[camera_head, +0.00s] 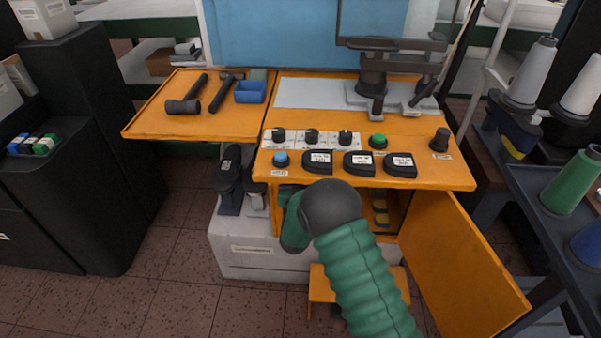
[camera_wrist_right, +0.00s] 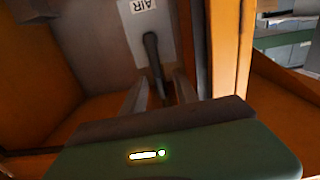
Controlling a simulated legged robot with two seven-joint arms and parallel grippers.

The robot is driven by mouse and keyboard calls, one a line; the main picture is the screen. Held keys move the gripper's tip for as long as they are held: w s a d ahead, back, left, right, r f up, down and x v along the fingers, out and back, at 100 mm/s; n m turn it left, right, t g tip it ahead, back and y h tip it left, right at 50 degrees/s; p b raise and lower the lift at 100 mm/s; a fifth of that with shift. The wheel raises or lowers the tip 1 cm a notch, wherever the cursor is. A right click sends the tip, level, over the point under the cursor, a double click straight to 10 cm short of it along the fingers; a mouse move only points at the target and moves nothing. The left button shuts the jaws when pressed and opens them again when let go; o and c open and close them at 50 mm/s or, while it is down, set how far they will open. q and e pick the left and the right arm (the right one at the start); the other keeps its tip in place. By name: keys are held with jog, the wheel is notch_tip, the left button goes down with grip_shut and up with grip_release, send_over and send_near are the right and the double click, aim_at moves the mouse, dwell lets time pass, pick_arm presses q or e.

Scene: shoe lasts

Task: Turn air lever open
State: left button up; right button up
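The air lever (camera_wrist_right: 152,55) is a dark handle on a grey plate with a white "AIR" label (camera_wrist_right: 142,5), inside the orange cabinet in the right wrist view. It hangs down from its pivot with its lower end between the fingers of my right gripper (camera_wrist_right: 160,80). The fingers are apart, one on each side of the lever, with gaps visible; the lowest part of the lever is hidden by the gripper body. In the head view my green right arm reaches into the cabinet under the bench and hides the lever. My left gripper is not in view.
An orange cabinet door (camera_head: 465,260) stands open at the right. The orange bench (camera_head: 455,172) above carries knobs, a green button (camera_head: 378,141) and black labelled parts. An orange side table (camera_head: 150,122) holds hammers and a blue tray (camera_head: 250,92). Thread cones stand at far right.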

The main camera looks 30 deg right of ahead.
jog(key=p+v, duration=0.4)
jog(key=v, duration=1.2)
jog(key=shift+s+a, duration=0.3)
jog(key=shift+w, duration=0.1)
